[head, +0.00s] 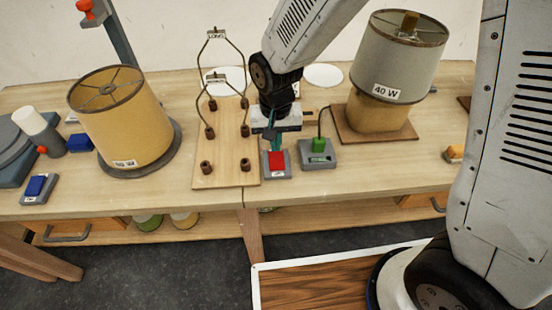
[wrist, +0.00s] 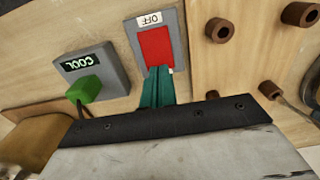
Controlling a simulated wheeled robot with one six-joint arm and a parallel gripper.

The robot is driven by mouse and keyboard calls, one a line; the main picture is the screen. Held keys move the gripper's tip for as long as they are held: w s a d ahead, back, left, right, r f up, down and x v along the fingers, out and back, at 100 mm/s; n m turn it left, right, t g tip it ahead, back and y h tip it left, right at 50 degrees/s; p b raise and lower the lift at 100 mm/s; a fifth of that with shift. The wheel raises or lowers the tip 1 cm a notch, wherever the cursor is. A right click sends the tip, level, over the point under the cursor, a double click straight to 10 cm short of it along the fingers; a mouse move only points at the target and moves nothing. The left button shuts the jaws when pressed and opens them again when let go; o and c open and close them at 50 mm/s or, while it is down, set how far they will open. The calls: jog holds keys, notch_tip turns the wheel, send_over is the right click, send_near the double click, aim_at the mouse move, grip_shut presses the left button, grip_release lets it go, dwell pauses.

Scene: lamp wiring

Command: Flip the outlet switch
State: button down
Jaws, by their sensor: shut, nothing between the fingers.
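The outlet switch is a red rocker (head: 277,162) on a grey base on the table, just below my gripper in the head view. In the wrist view the red switch (wrist: 155,48) has a white label reading OFF at its far end. My gripper (head: 275,146) is shut and empty, with its teal fingers together. In the wrist view the fingertips (wrist: 158,72) overlap the near edge of the red switch. I cannot tell whether they touch it.
A grey outlet box with a green plug (head: 319,145) and a COOL label stands right of the switch. A wooden board with pegs (head: 222,170) is to the left. A 40 W lamp (head: 398,65) stands behind right, another lamp (head: 122,120) at left.

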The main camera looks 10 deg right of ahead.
aim_at(277, 156)
jog(key=shift+f, duration=1.05)
dwell(0.8)
jog(key=shift+r, duration=3.55)
jog(key=shift+s+d+n, duration=0.15)
jog(key=shift+s+n, duration=0.15)
jog(key=s+d+r+t, duration=0.1)
jog(key=s+d+r, duration=1.6)
jog(key=s+d, duration=0.2)
jog(key=shift+d+r, duration=0.15)
jog(key=shift+d, duration=0.6)
